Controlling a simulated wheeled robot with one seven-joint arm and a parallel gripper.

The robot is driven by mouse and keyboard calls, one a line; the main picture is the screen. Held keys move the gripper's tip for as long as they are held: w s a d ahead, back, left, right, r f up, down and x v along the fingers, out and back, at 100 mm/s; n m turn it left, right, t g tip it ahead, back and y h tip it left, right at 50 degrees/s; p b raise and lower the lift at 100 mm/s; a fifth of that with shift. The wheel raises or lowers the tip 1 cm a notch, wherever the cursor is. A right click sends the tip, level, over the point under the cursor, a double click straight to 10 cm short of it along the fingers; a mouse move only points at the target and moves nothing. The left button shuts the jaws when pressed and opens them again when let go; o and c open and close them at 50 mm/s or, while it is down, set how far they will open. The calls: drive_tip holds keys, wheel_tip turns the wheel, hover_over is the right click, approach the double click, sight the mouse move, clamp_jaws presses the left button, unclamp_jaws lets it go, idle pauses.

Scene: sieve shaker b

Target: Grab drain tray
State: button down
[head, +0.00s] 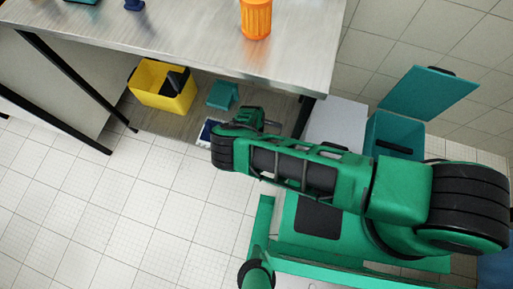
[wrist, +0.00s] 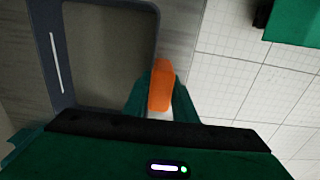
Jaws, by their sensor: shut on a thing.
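The drain tray (wrist: 62,90), shallow with a dark blue-grey rim, fills the left of the wrist view. A white strip shows on its left rim. An orange piece (wrist: 160,78) stands at its right rim, seemingly its handle; the join is not clear. My gripper (wrist: 160,98) has its green fingers shut on either side of this orange piece. In the head view my gripper (head: 265,123) reaches over the lower shelf under the table. A small dark blue and white part, likely the tray (head: 207,131), shows beside my wrist; my arm hides the rest.
A yellow bin (head: 150,95) with a dark thing in it and a teal block (head: 223,95) stand on the lower shelf. The metal tabletop (head: 180,30) overhangs, bearing an orange container (head: 256,18). A teal open-lidded bin (head: 385,130) stands right. Tiled floor at left is clear.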

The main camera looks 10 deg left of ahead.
drive_tip(key=shift+r, duration=1.55)
drive_tip(key=s+a+r, duration=0.6)
drive_tip(key=s+a, duration=0.1)
drive_tip(key=s, duration=0.1)
drive_tip(key=shift+s+a+r, duration=0.15)
drive_tip(key=shift+s+r, duration=0.25)
